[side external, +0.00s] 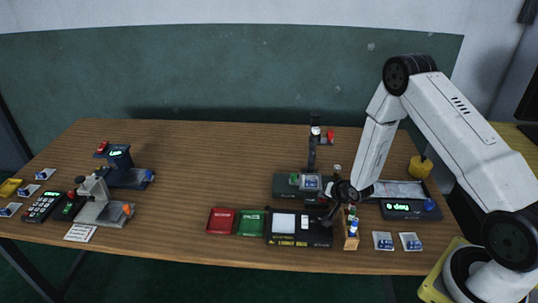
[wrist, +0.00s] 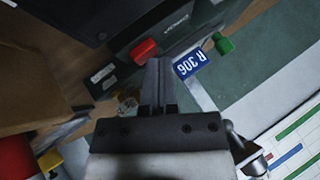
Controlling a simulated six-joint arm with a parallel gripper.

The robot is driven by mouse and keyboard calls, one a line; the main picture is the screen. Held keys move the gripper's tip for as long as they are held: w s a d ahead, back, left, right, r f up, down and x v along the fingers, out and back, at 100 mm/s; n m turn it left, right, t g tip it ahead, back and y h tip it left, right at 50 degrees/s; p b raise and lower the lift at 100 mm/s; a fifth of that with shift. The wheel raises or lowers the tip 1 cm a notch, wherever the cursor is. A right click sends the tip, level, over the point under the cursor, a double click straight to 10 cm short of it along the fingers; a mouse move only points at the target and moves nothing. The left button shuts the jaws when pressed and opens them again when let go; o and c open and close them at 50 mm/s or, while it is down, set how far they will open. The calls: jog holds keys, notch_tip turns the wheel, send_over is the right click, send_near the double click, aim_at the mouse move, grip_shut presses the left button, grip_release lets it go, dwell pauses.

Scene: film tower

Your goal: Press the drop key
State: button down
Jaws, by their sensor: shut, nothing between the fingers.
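No key reading "drop" is legible, so I cannot tell which control it is. In the wrist view a red key (wrist: 145,50) sits on the edge of a dark device (wrist: 172,30), beside the fingertips. A green knob (wrist: 223,43) lies to the right, past a blue label reading R 306 (wrist: 187,65). My gripper (wrist: 158,64) is shut and empty, its tips close to the red key; contact cannot be told. In the side view my gripper (side external: 327,212) is low beside the dark film tower (side external: 313,153), partly hidden by my wrist.
Red tray (side external: 221,221) and green tray (side external: 250,223) lie left of a black light-box unit (side external: 300,235). A wooden holder with bottles (side external: 351,236) stands close to my gripper. A display device (side external: 410,210) is at right. The table's middle back is clear.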

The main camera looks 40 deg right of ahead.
aim_at(324, 200)
jog(key=shift+f, duration=0.15)
dwell(0.6)
jog(key=shift+r, duration=0.85)
jog(key=shift+r, duration=2.5)
